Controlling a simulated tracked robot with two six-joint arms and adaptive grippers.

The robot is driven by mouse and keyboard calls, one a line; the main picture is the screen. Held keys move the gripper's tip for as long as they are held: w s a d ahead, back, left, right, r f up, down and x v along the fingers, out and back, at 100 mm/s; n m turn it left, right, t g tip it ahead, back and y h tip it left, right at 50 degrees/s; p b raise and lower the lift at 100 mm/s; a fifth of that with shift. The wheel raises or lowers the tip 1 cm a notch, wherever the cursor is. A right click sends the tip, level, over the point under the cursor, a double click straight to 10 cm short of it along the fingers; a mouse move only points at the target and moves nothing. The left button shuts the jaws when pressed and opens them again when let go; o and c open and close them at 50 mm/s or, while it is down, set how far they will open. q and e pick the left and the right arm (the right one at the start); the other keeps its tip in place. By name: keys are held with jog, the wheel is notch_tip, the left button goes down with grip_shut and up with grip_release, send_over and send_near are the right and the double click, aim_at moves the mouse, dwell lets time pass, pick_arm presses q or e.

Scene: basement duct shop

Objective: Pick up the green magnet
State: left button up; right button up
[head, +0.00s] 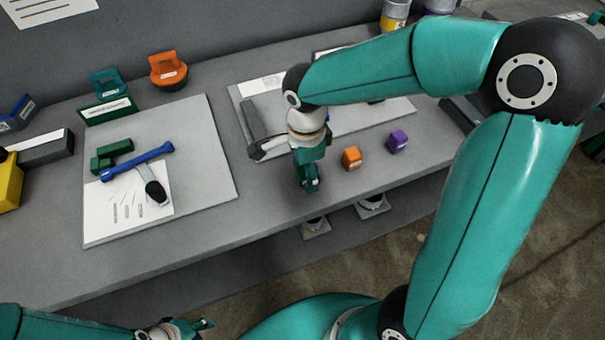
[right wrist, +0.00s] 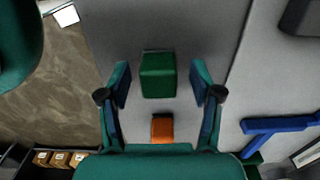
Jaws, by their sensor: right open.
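The green magnet, a green block (right wrist: 158,75), lies on the grey bench in the right wrist view, between and slightly beyond the fingertips. My right gripper (right wrist: 159,82) is open, with a finger on each side of the block and a visible gap to both. In the head view my right gripper (head: 308,181) points down over the bench near its front edge; I cannot tell the green block apart from the fingers there. My left gripper (head: 203,325) is at the bottom left, in front of the bench, and its opening is unclear.
An orange block (head: 351,157) and a purple block (head: 398,141) stand right of my right gripper. A board (head: 208,180) with a blue-handled tool (head: 140,160) lies to the left. A second board (head: 398,107) lies behind. The bench (head: 255,213) is clear between the left board and my right gripper.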

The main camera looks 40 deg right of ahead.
grip_shut()
jog(key=shift+r, duration=0.15)
